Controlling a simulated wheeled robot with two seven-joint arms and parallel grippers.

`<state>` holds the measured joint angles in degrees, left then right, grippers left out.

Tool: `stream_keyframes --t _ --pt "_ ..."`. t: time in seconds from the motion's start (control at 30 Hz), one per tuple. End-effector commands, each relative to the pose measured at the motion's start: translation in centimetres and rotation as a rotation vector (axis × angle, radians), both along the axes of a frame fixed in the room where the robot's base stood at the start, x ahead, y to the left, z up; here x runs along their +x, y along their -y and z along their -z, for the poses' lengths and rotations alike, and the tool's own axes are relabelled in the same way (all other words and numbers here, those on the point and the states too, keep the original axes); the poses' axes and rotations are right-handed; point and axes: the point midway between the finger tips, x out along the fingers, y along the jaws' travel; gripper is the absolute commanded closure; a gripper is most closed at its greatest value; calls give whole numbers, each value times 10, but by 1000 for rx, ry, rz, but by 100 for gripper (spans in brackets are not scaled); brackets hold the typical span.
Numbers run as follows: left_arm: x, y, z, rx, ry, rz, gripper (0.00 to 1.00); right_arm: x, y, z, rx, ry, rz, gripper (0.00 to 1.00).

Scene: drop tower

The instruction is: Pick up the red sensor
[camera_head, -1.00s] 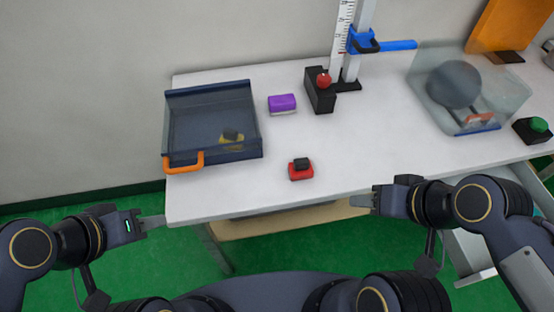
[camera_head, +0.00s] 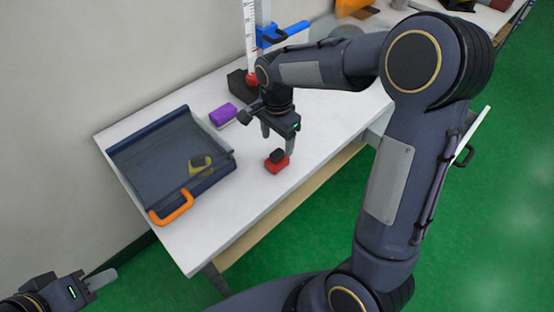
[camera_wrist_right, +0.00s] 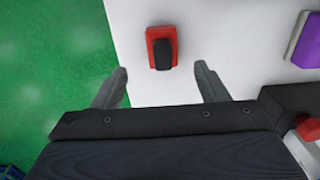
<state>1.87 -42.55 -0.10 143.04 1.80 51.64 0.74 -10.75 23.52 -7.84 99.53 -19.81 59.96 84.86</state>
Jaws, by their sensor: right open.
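The red sensor (camera_head: 277,162), a small red block with a black top, lies on the white table near its front edge. It also shows in the right wrist view (camera_wrist_right: 161,48), just beyond the fingertips and between their lines. My right gripper (camera_head: 277,145) points down close above the sensor, with open, empty fingers (camera_wrist_right: 160,82). The sensor is not between the fingers. My left gripper (camera_head: 103,279) is at the lower left, off the table and away from the sensor; its finger spacing is unclear.
A dark blue tray (camera_head: 127,176) with an orange handle holds a yellow-and-black item (camera_head: 200,162). A purple block (camera_head: 223,115) lies behind. A black box with a red button (camera_head: 252,80) stands by the ruler tower (camera_head: 250,30). My right arm hides the table's right part.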

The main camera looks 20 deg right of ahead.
Motion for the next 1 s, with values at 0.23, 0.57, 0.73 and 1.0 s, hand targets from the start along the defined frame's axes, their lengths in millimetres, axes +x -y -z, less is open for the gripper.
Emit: stream_keyframes --t 0.23,0.57,0.73,1.0 --pt "0 0 -2 0 0 0 64 1 1 30 2 -4 0 33" --pt "0 0 -4 0 0 0 64 4 2 68 3 -1 -1 33" --pt "0 0 -4 0 0 0 64 4 2 69 3 1 -2 33" --pt "0 0 -4 0 0 0 64 4 2 68 3 0 -2 62"
